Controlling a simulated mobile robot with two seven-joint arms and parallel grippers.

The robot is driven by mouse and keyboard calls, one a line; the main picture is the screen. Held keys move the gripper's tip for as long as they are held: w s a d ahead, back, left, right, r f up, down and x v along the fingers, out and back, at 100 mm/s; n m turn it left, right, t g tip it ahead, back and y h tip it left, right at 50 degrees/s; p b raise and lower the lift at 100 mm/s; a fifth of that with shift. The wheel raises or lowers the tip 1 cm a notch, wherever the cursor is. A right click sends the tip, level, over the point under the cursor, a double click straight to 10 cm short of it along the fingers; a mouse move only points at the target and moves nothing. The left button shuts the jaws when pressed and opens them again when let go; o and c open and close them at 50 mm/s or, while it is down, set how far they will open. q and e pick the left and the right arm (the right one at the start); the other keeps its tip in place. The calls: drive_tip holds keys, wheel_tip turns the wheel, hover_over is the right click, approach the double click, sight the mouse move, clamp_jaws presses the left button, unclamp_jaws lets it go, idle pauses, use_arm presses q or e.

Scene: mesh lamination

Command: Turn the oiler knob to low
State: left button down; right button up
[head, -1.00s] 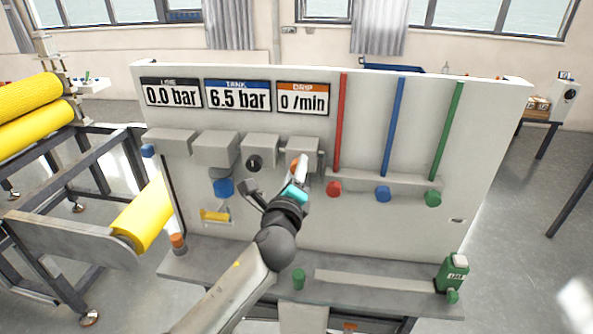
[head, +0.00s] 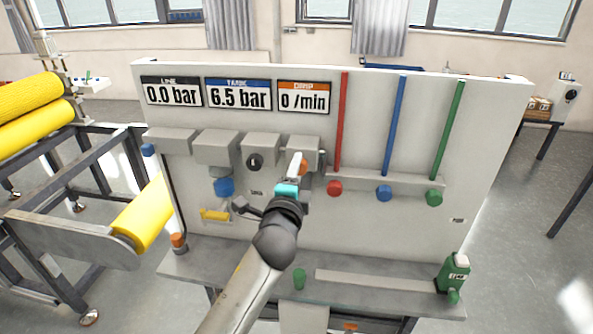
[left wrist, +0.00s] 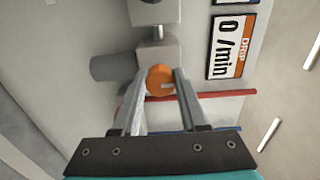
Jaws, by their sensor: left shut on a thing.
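The orange oiler knob (head: 304,168) sits on the grey block at the right end of the row, below the DRIP display (head: 304,97), which reads 0 /min. My left gripper (head: 297,165) is at this knob, and its light finger partly hides it. In the left wrist view the orange knob (left wrist: 158,80) lies between the two fingers of the left gripper (left wrist: 160,85). The jaws are shut on it. A small pale mark shows on its face; I cannot read its setting. My right gripper is not in view.
The LINE display (head: 172,92) reads 0.0 bar and the TANK display (head: 238,94) reads 6.5 bar. A black knob (head: 255,162) and a blue knob (head: 224,187) are left of the gripper. Red, blue and green tubes stand right. A green can (head: 454,273) stands on the shelf.

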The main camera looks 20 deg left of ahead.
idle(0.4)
use_arm(q)
drive_tip(key=shift+c, duration=2.2)
unclamp_jaws()
drive_tip(key=shift+s, duration=0.1)
drive_tip(key=b+v, duration=0.2)
drive_tip(key=v, duration=1.3)
drive_tip(key=shift+d, duration=0.15)
